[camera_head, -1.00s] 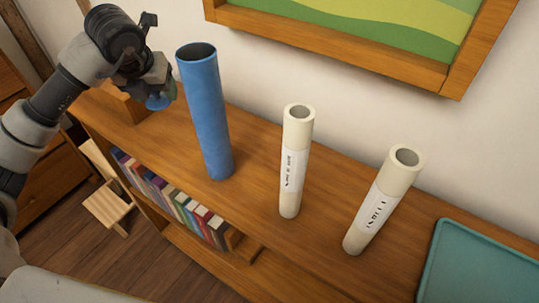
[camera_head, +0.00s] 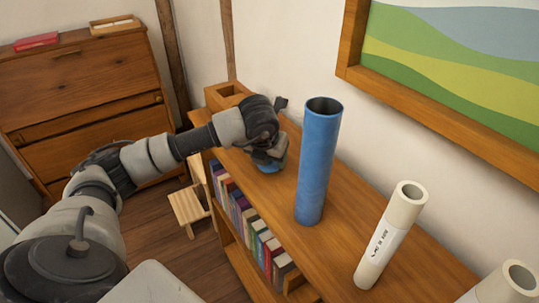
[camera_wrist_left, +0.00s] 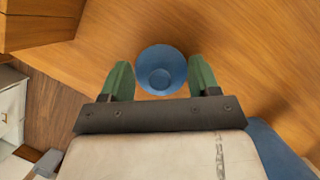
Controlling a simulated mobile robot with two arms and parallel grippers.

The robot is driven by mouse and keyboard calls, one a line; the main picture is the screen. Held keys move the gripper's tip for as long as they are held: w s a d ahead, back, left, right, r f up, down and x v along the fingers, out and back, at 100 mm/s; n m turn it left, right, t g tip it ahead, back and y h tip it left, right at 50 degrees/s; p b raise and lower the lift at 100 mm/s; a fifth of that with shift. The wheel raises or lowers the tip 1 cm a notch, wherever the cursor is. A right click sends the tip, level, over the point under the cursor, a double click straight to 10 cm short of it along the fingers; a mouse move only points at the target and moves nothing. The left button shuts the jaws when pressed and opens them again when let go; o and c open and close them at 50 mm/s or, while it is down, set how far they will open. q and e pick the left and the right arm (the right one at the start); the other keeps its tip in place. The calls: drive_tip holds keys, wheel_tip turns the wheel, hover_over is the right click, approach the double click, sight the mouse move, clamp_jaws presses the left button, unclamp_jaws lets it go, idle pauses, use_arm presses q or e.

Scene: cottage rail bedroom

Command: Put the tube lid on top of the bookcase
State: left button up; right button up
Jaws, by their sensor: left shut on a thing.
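The blue tube lid (camera_head: 270,165) is between the fingers of my left gripper (camera_head: 268,158), low over the left part of the bookcase top (camera_head: 262,190). In the left wrist view the round lid (camera_wrist_left: 161,71) sits between the two green fingers of the gripper (camera_wrist_left: 161,82), with the wood surface behind it. I cannot tell whether the lid touches the wood. An open blue tube (camera_head: 318,165) stands upright just right of the gripper. My right gripper is not in view.
A white tube (camera_head: 390,235) stands farther right, with another (camera_head: 505,285) at the lower right corner. A wooden box (camera_head: 224,98) sits at the bookcase's far end. Books (camera_head: 250,228) fill the shelf below. A picture frame (camera_head: 440,100) hangs on the wall.

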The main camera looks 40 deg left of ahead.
use_arm(q)
drive_tip(key=shift+f, duration=0.1)
drive_tip(key=shift+f, duration=0.15)
drive_tip(key=o, duration=0.9)
drive_tip(key=shift+r, duration=0.35)
drive_tip(key=b+v, duration=0.1)
drive_tip(key=v, duration=1)
drive_tip(key=shift+s+r, duration=0.25)
drive_tip(key=shift+r, duration=0.05)
